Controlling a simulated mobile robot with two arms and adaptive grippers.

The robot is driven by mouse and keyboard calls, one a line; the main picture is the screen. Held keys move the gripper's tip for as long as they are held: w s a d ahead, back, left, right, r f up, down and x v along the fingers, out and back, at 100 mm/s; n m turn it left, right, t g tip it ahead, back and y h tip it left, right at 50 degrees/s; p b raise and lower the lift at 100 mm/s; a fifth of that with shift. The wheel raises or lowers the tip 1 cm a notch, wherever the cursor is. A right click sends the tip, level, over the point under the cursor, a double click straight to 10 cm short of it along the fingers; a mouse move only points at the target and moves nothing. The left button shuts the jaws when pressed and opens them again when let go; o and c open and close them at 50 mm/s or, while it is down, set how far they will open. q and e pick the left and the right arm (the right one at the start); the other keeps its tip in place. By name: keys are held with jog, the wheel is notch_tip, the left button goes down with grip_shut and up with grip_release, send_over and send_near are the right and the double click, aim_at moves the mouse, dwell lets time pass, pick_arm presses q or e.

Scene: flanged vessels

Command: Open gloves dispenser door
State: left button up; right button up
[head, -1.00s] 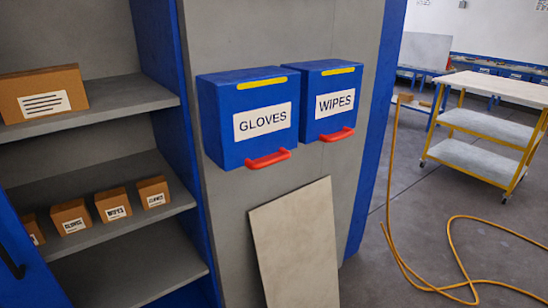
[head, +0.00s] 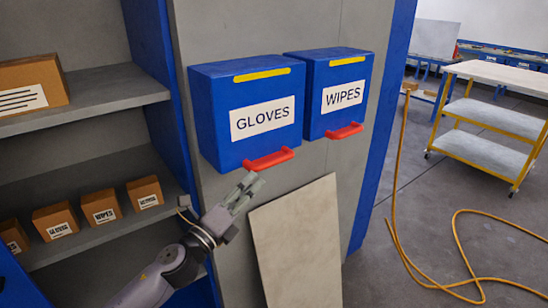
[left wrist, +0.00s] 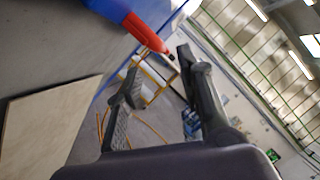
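The gloves dispenser (head: 213,110) is a blue box on the grey panel, with a white GLOVES label and a yellow strip on top. Its front is closed. Its red handle (head: 268,159) sticks out at the bottom front edge. My left gripper (head: 250,183) is just below and left of this handle, pointing up toward it. In the left wrist view my left gripper (left wrist: 157,64) has its two dark fingers apart with nothing between them. A red handle (left wrist: 146,32) shows just beyond the fingertips there, apparently not gripped. My right gripper is not in view.
The blue wipes dispenser (head: 313,105) with its own red handle hangs just right. A pale board (head: 296,245) leans on the panel below. Shelves with brown boxes (head: 104,206) stand left. A yellow hose (head: 396,190) and a trolley (head: 487,152) are at right.

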aim_at(274, 162)
pick_arm(q)
jog(key=p+x, duration=0.1)
jog(key=x, duration=0.9)
jog(key=shift+w+d, duration=0.15)
jog(key=shift+w, duration=0.15)
jog(key=shift+c, duration=0.6)
grip_shut()
